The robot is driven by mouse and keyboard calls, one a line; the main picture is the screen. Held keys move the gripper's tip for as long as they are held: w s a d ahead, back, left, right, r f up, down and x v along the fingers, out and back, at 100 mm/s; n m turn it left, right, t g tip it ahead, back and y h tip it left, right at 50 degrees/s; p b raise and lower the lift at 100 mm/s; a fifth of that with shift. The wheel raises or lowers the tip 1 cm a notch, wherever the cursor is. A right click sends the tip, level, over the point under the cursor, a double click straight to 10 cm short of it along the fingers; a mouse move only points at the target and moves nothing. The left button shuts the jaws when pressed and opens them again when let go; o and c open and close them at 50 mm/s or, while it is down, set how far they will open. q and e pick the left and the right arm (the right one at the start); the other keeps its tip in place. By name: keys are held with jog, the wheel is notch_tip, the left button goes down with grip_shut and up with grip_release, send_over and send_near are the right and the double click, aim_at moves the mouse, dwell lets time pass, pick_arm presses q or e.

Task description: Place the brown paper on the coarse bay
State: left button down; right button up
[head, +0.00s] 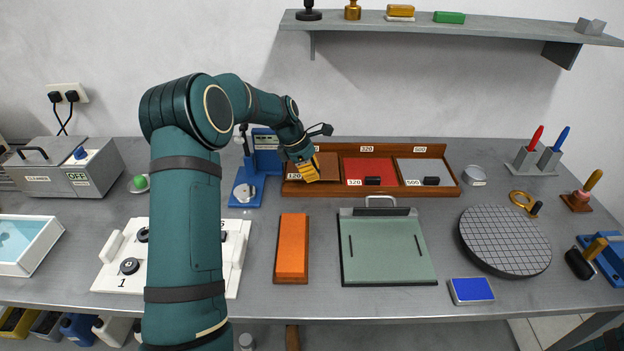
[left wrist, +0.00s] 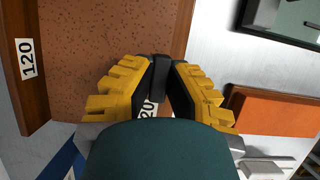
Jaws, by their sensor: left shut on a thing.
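The brown paper (head: 327,165) lies in the left bay of the wooden tray (head: 452,168); speckled, it fills much of the left wrist view (left wrist: 105,40). That bay's rim carries a 120 label (left wrist: 28,58). My left gripper (head: 306,172) is over the front left of this bay, its yellow fingers closed on a small black block (left wrist: 160,68). A label, partly hidden, shows on the paper between the fingers. I cannot tell whether the block touches the paper. My right gripper is out of view.
The tray's other bays hold red paper (head: 368,165) and pale paper (head: 416,168), each with a black block. In front lie an orange block (head: 292,250) and a green plate (head: 385,250). A blue stand (head: 250,180) is close left. A shelf (head: 450,24) hangs above.

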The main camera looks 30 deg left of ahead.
pick_arm(q)
jog(key=shift+f, duration=1)
jog(key=shift+f, duration=0.1)
jog(key=c, duration=1.1)
grip_release()
jog(key=p+v, duration=0.2)
jog(key=v, duration=1)
jog(key=shift+w, duration=0.1)
